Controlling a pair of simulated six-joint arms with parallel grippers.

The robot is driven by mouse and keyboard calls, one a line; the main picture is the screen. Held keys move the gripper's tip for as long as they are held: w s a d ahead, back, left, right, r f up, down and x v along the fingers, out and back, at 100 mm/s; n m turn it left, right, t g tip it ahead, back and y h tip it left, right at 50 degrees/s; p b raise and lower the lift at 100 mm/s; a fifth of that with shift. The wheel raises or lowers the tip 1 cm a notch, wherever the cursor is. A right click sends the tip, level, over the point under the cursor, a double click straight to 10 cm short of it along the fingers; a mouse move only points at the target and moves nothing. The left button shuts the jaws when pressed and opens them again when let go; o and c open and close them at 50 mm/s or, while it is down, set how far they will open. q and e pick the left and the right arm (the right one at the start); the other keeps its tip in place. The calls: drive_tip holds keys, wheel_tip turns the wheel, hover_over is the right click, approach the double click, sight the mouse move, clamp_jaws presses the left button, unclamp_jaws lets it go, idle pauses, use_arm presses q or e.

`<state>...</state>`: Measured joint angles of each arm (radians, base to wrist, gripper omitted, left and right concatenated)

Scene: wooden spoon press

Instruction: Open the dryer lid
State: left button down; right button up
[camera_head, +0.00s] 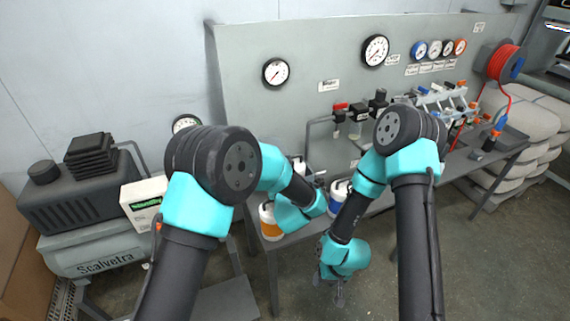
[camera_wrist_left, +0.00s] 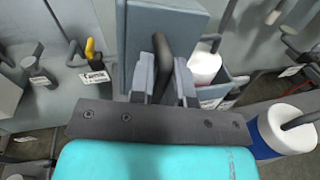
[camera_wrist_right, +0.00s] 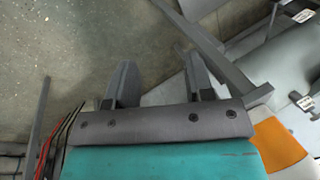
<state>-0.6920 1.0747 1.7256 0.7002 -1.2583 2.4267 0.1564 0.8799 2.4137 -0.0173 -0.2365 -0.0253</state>
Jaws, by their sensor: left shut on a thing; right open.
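In the left wrist view, my left gripper (camera_wrist_left: 162,75) is shut on a dark upright handle (camera_wrist_left: 161,50). The handle stands in front of a blue-grey box-like part (camera_wrist_left: 166,22), which may be the dryer lid; the frames do not show clearly how the two join. In the head view my left arm hides that part and the left fingertips. My right gripper (camera_head: 336,288) hangs low in front of the bench, pointing down. In the right wrist view (camera_wrist_right: 158,75) its fingers are apart with nothing between them.
White containers with an orange band (camera_head: 270,230) and a blue band (camera_head: 334,203) stand on the bench near my left gripper. Gauges (camera_head: 375,51) and labels line the back panel. A red hose reel (camera_head: 503,62) is at the right. The floor (camera_head: 400,285) below my right gripper is clear.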

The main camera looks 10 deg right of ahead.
drive_tip(key=shift+n, duration=0.6)
drive_tip(key=w+d+r, duration=0.1)
drive_tip(key=w, duration=0.3)
drive_tip(key=w+d+r, duration=0.1)
drive_tip(key=w+r, duration=0.1)
drive_tip(key=w, duration=0.2)
drive_tip(key=w+d+r, duration=0.1)
drive_tip(key=w+r, duration=0.1)
drive_tip(key=w, duration=0.2)
drive_tip(key=shift+w+d+r, duration=0.15)
drive_tip(key=shift+w+d, duration=0.05)
drive_tip(key=shift+d, duration=0.1)
drive_tip(key=c, duration=0.6)
drive_tip(key=shift+n+g, duration=0.3)
drive_tip(key=shift+n, duration=0.3)
drive_tip(key=w+r, duration=0.6)
drive_tip(key=w+a+r, duration=0.1)
drive_tip(key=w+r, duration=0.2)
drive_tip(key=shift+w+a, duration=0.1)
drive_tip(key=shift+w, duration=0.05)
clamp_jaws()
drive_tip(key=w+a+r+n, duration=0.1)
drive_tip(key=w+r, duration=0.2)
drive_tip(key=r, duration=1.1)
drive_tip(key=w+a+r+g+h, duration=0.1)
drive_tip(key=w+r, duration=0.3)
drive_tip(key=r, duration=0.9)
drive_tip(key=shift+w+a+r+n+h, duration=0.3)
drive_tip(key=shift+a+r+n, duration=0.1)
drive_tip(key=shift+a, duration=0.3)
